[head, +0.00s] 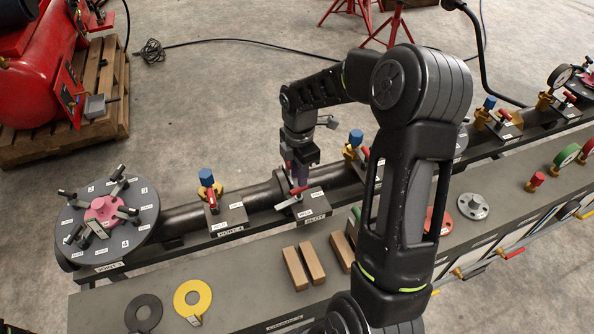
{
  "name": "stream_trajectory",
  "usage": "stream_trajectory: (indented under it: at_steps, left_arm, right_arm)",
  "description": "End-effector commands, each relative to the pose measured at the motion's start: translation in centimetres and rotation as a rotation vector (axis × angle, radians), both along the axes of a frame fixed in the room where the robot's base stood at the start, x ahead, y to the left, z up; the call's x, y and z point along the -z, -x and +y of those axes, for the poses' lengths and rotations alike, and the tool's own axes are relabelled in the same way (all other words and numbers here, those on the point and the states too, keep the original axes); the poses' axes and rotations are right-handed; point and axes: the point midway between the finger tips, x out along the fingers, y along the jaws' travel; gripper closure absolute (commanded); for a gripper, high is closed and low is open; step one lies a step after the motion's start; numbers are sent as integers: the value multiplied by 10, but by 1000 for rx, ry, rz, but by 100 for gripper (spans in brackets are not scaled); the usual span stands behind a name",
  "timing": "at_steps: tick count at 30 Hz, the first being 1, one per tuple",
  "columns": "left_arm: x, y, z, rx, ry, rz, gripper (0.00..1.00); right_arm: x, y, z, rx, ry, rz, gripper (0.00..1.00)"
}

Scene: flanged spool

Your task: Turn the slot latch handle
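My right gripper (300,178) points down over a small labelled block (313,206) on the pipe bench. A red and white handle (292,197) lies on this block, right below the fingertips. The fingers are small and partly dark against the pipe, so I cannot tell if they touch the handle or how far they are open. My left gripper is out of view.
A blue-capped valve with a red lever (208,184) stands left of the gripper. My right arm hides the bench's middle. A red compressor (38,75) stands at back left.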

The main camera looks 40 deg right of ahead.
Motion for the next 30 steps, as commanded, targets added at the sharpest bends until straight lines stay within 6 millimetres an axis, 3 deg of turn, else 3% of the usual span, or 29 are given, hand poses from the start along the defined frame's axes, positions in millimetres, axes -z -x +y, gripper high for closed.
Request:
stream_trajectory:
  at_steps: [8, 15, 30]
  left_arm:
    - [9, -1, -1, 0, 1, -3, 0]
    - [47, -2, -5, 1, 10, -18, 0]
    - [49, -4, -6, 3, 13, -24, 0]
  right_arm:
    - [26, 1, 1, 0, -1, 3, 79]
    - [79, 1, 1, 1, -1, 2, 79]
    - [70, -1, 1, 631, -1, -2, 79]
